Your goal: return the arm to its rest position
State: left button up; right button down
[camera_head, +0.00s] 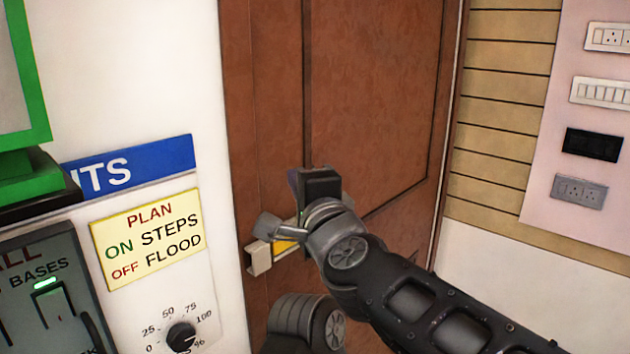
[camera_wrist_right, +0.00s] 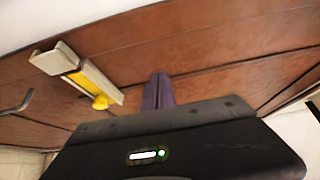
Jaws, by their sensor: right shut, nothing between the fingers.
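My right arm (camera_head: 420,305) comes in from the lower right and is bent up in front of a brown wooden door (camera_head: 375,100). My right gripper (camera_head: 294,182) is mostly hidden behind its own wrist in the head view. In the right wrist view its fingers (camera_wrist_right: 158,91) are together, with nothing between them, and point toward the door. A white and yellow latch (camera_head: 258,258) is on the door beside the wrist. It also shows in the right wrist view (camera_wrist_right: 76,72), left of the fingers and apart from them. My left gripper is out of view.
A white wall on the left holds a yellow sign (camera_head: 148,238), a blue sign (camera_head: 130,167), a dial (camera_head: 181,336) and a grey switch box (camera_head: 45,290). On the right are wooden slats (camera_head: 505,110) and a pink panel with sockets (camera_head: 580,190).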

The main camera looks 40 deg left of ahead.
jog(key=shift+w, duration=0.1)
